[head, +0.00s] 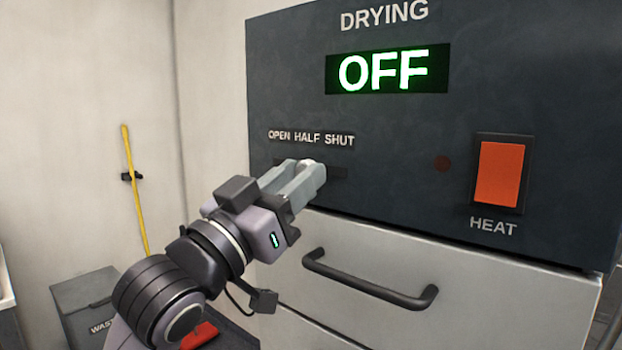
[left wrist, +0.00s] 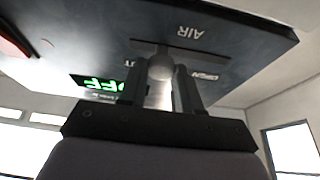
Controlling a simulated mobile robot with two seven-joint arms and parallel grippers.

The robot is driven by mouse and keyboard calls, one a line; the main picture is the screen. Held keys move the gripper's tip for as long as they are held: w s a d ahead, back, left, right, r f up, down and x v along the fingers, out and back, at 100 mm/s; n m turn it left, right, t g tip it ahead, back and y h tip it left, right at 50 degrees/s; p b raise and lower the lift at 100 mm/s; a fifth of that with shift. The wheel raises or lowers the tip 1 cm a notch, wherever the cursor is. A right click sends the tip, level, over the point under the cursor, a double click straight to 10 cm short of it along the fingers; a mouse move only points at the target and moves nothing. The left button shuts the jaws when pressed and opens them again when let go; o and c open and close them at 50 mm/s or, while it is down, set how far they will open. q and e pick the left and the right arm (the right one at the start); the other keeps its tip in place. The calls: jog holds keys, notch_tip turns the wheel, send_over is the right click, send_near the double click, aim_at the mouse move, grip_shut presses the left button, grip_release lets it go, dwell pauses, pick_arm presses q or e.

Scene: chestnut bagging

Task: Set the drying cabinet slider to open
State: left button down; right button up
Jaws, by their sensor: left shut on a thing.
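The dark drying cabinet panel (head: 400,140) fills the right of the head view. Its slider slot (head: 338,172) runs sideways under the words OPEN, HALF and SHUT, with OPEN at the left. The pale slider knob (head: 307,164) stands about under HALF, partly hidden by my fingers. My left gripper (head: 298,180) reaches it from the lower left and is shut on it. My right gripper is not in view.
The display (head: 387,70) reads OFF in green. An orange HEAT switch (head: 499,173) is at the right of the panel. A drawer with a dark handle (head: 370,282) lies below. A grey waste bin (head: 85,290) and a yellow pole (head: 135,190) stand at the left.

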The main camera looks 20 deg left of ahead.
pick_arm(q)
send_near(278, 151)
jog(key=w, duration=0.1)
jog(key=w+d+r, duration=0.1)
jog(key=w+d, duration=0.1)
jog(key=shift+w+d+r, duration=0.15)
jog(key=shift+d+r, duration=0.05)
jog(key=shift+r, duration=0.1)
jog(key=shift+w+a+r, duration=0.1)
jog(key=shift+w+a, duration=0.05)
jog(key=shift+a, duration=0.4)
jog(key=c, duration=1.1)
grip_release()
jog(key=shift+c, duration=0.2)
jog(key=o, duration=0.4)
jog(key=shift+w+a, duration=0.1)
jog(key=shift+c, duration=0.2)
